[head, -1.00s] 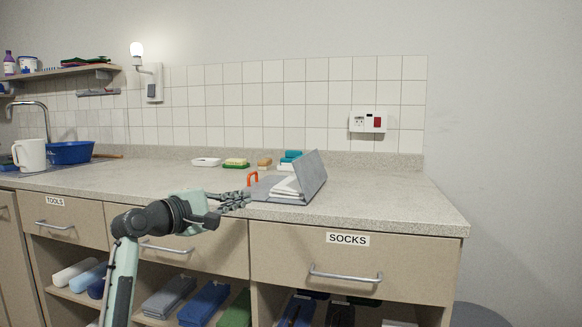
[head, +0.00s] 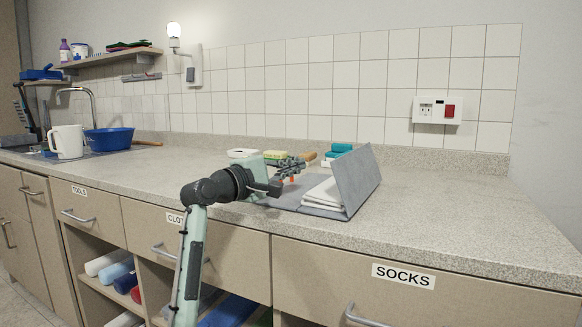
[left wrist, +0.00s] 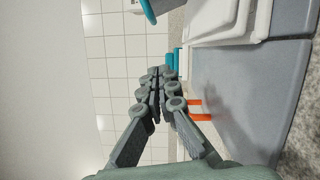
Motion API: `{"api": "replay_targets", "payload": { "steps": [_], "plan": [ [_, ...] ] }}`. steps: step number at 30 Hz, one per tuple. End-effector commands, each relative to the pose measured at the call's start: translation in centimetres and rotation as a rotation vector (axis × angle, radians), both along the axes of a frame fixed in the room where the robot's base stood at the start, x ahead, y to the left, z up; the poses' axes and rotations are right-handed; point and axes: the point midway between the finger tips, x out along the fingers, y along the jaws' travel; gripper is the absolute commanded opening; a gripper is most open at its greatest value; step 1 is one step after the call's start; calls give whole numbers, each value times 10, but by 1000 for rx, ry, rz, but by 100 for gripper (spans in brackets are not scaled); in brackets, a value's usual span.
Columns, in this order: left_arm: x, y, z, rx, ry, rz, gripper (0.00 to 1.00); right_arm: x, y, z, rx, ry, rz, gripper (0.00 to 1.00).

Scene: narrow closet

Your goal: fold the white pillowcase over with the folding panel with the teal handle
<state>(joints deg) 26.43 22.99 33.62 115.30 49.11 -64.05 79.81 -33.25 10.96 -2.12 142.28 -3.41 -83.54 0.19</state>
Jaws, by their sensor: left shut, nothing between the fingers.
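A grey folding board (head: 293,203) lies on the counter. Its right panel (head: 358,178) stands up tilted. The white pillowcase (head: 323,192) lies on the board beside that panel, with folded-looking layers. It also shows in the left wrist view (left wrist: 228,22). An orange handle (left wrist: 200,109) is on the board's left side. Teal pieces (head: 340,149) show behind the board; I cannot tell whether one is the teal handle. My left gripper (head: 300,164) is shut and empty, above the board's left side near the orange handle; I cannot tell whether they touch. My right gripper is out of view.
A white dish and a yellow-green sponge (head: 275,154) lie behind the gripper. A white jug (head: 67,141) and blue basin (head: 108,140) stand at far left. The counter right of the board is clear. Drawers, including SOCKS (head: 430,285), are below.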

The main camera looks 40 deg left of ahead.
Motion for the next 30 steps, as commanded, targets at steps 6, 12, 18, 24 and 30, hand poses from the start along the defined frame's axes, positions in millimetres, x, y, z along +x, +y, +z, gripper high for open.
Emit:
{"api": "replay_targets", "payload": {
  "steps": [6, 12, 18, 24, 30],
  "plan": [
    [48, -3, 4, -3, -1, -2, 0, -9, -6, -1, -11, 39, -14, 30],
    [59, -29, 8, 1, -1, -3, 0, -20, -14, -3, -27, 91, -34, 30],
    [61, -41, 10, 1, 0, -1, 0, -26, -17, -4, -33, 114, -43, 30],
    [61, -42, 10, 0, 1, 0, 0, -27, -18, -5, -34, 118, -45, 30],
    [61, -42, 10, 2, 1, 0, 0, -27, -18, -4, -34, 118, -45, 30]
  ]
}}
